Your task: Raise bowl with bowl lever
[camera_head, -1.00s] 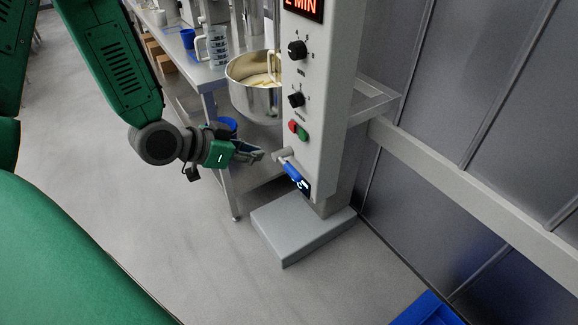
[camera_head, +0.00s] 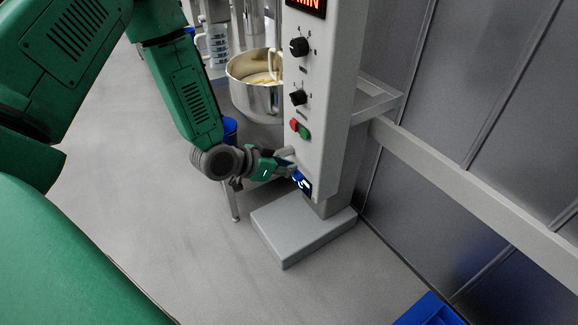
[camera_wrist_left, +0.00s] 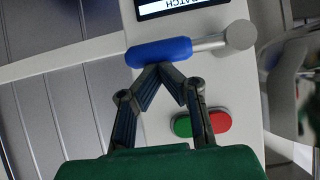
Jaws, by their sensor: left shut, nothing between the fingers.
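The bowl lever has a blue grip and a grey rod; it shows in the left wrist view (camera_wrist_left: 160,53) on the front of the mixer column. In the head view the blue grip (camera_head: 299,177) is partly covered by my left gripper (camera_head: 287,168). In the left wrist view my left gripper (camera_wrist_left: 165,70) is shut, its fingertips together and empty, right at the side of the blue grip. I cannot tell whether they touch it. The steel bowl (camera_head: 257,98) hangs behind the column with pale contents. My right gripper is not in view.
The mixer column (camera_head: 321,120) carries two black knobs, a display and red and green buttons (camera_head: 300,129). Its grey base (camera_head: 302,237) stands on the floor. A blue crate (camera_head: 428,310) is at the bottom right. A metal wall is on the right.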

